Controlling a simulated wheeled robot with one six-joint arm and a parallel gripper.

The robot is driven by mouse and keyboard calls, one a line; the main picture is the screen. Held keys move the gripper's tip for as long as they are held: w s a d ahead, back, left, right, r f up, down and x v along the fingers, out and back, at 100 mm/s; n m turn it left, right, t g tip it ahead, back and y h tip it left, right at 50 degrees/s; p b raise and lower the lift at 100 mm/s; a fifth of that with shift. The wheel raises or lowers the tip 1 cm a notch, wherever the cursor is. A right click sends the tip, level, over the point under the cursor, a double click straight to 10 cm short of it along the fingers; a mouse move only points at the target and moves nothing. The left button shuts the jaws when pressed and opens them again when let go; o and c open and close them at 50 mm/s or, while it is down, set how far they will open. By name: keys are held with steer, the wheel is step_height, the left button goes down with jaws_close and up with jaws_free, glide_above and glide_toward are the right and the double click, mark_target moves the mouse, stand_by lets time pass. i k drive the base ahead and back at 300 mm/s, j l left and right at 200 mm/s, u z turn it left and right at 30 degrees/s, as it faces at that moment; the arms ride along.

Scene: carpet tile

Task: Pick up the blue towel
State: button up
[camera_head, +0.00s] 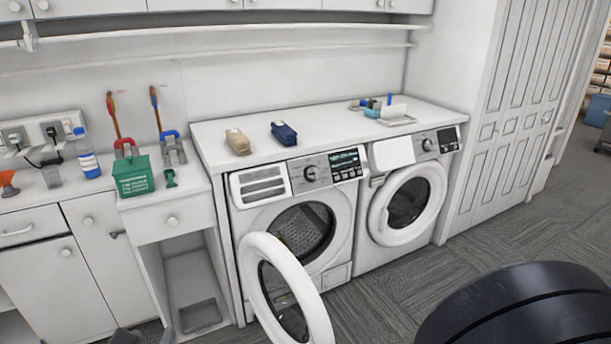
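A folded dark blue towel (284,133) lies on the white countertop (340,126) above the front-loading machine with its door open. It is near the counter's front edge, and nothing touches it. A beige folded towel (238,141) lies to its left, a short gap apart. Small dark grey shapes at the bottom edge, left of centre, may be the tips of my gripper (147,337). They are cut off by the frame, so I cannot tell if they are open or shut. They are well below and left of the blue towel.
The left machine's round door (312,310) swings out into the floor space. The right machine's door (408,205) is shut. A green box (134,177) and a bottle (87,152) stand on the left counters. A large black rounded shape covers the bottom right.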

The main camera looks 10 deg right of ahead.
mark_target(284, 132)
steer(key=i+l+z, duration=0.25)
steer(key=i+l, duration=0.2)
steer(key=i+l+z, duration=0.3)
steer(key=i, duration=0.15)
steer(key=i+l+z, duration=0.25)
steer(key=i, duration=0.25)
steer(key=i+j+u, duration=0.1)
steer(key=i+u, duration=0.25)
steer(key=i, duration=0.25)
steer(key=i+u, duration=0.4)
steer(key=i, duration=0.15)
steer(key=i+l+u, duration=0.35)
steer(key=i, duration=0.25)
steer(key=i+u, duration=0.1)
steer(key=i, duration=0.2)
